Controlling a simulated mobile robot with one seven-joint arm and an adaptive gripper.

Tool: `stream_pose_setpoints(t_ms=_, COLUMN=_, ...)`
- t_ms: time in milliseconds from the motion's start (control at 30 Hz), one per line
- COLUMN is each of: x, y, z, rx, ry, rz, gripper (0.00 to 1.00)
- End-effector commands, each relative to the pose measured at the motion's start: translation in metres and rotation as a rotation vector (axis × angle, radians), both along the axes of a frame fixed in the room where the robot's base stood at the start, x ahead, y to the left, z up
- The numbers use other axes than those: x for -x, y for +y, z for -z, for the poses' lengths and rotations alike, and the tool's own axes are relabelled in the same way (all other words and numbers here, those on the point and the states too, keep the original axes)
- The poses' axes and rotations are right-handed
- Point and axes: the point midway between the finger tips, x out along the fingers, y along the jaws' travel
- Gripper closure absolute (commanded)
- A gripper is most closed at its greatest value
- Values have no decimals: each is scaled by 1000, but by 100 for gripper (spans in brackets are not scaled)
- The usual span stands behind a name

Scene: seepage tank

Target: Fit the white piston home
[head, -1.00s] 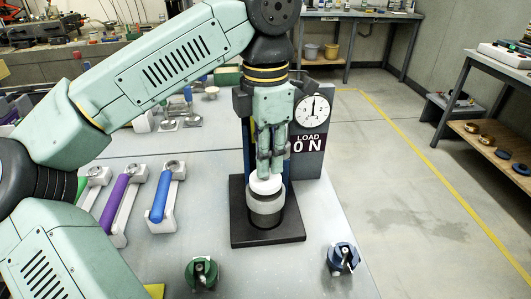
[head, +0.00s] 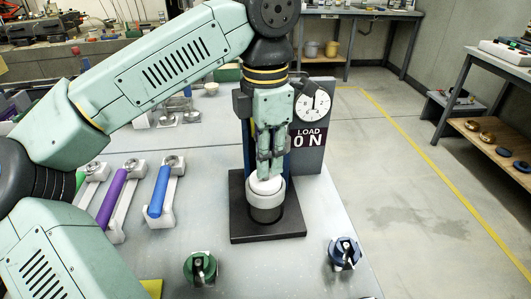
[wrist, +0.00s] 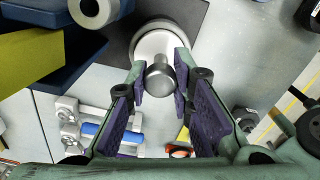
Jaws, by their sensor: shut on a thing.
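The white piston (head: 265,187) is a round disc with a grey metal stem. The stem's rounded end (wrist: 160,76) shows between my fingers in the wrist view, with the white disc beyond it. My gripper (head: 268,174) points down and is shut on the piston's stem. The piston is at the mouth of a cylinder with a pale collar (head: 266,200) and dark lower body, upright on a black base plate (head: 268,235). My fingers hide part of the disc. I cannot tell how deep it sits.
Behind the cylinder stands a panel with a dial (head: 312,106) and a sign reading LOAD 0 N (head: 308,137). Blue-handled (head: 160,192) and purple-handled (head: 113,199) tools lie left. Green (head: 200,268) and blue (head: 344,253) knobbed parts stand in front. The table between them is clear.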

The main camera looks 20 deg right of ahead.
Motion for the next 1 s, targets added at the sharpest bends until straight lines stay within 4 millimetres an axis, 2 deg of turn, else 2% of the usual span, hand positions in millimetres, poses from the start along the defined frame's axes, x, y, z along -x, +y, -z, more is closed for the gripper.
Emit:
stream_pose_setpoints(t_ms=933, x=0, y=0, z=25, rx=0, ry=0, rz=0, gripper=100)
stream_pose_setpoints(t_ms=967, x=0, y=0, z=24, rx=0, ry=0, rz=0, gripper=78)
stream_pose_setpoints(t_ms=1000, x=0, y=0, z=24, rx=0, ry=0, rz=0, gripper=76)
